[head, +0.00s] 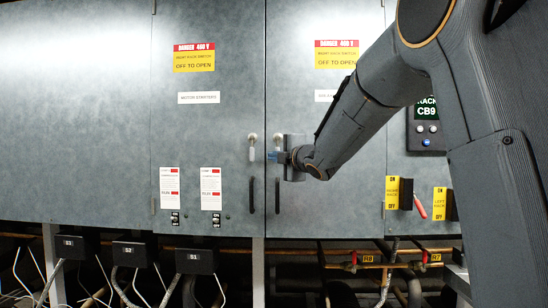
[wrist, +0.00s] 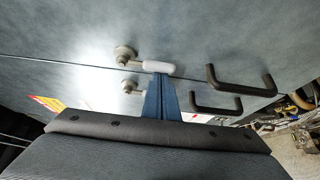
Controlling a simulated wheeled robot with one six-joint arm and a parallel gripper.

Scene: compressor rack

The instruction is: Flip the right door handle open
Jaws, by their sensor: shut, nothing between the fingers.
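The right door handle (head: 278,138) is a small light lever on the right cabinet door, close to the seam. In the head view my gripper (head: 271,156) covers its lower part. In the wrist view its white grip (wrist: 159,69) points right from a round metal pivot, which is downward along the door. My gripper's blue fingers (wrist: 160,77) are shut and empty, with their tips right at the grip. I cannot tell whether they touch it. The left door handle (head: 252,146) hangs down on the left door; in the wrist view (wrist: 131,87) the fingers partly hide it.
Black pulls (head: 252,195) (head: 277,195) stick out below the handles on both doors. Yellow rack switches (head: 398,193) (head: 445,203) and a dark display panel (head: 427,125) are to the right. Pipes and black boxes (head: 194,261) lie below the cabinet. My arm hides part of the right side.

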